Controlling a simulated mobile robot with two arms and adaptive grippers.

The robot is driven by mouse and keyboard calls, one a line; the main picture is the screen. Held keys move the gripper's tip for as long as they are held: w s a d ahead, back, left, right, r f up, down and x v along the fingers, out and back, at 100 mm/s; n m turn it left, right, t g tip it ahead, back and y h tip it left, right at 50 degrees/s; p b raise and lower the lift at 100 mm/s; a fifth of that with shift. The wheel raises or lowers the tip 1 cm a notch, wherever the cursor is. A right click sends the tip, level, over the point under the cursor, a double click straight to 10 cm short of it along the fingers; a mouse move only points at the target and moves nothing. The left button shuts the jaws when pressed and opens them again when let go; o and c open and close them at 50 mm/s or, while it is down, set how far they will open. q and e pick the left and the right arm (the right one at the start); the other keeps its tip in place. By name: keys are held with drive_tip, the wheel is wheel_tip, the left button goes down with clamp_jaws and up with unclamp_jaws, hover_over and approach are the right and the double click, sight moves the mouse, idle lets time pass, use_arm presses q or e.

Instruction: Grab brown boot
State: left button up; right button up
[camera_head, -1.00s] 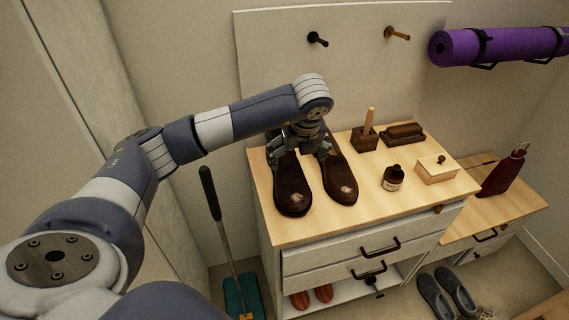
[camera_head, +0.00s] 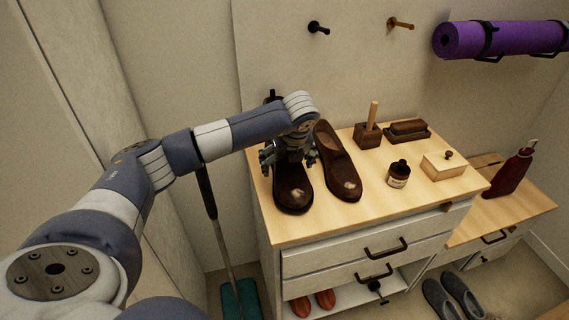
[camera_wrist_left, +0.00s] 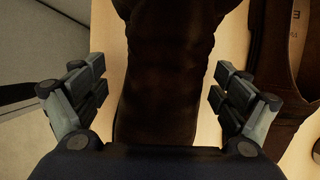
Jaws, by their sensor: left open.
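Two brown shoes stand side by side on the wooden cabinet top. The left brown boot (camera_head: 292,193) has its toe toward the front, and its upper rear is partly hidden by my left gripper. My left gripper (camera_head: 288,164) is open, with its fingers on either side of this boot. In the left wrist view the boot (camera_wrist_left: 165,85) fills the space between the open fingers (camera_wrist_left: 160,92), with a gap on each side. The right brown shoe (camera_head: 339,165) stands just right of the gripper; part of it shows in the left wrist view (camera_wrist_left: 287,70). My right gripper is out of view.
The cabinet top (camera_head: 390,210) also holds a brush in a block (camera_head: 368,134), a dark brush (camera_head: 407,130), a small bottle (camera_head: 398,174) and a wooden box (camera_head: 443,166). Wall pegs (camera_head: 318,27) are behind. A broom (camera_head: 212,205) stands at the left.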

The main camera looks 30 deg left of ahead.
use_arm(q)
drive_tip(key=shift+d+r, duration=0.1)
drive_tip(key=shift+r, duration=0.05)
drive_tip(key=c, duration=1.6)
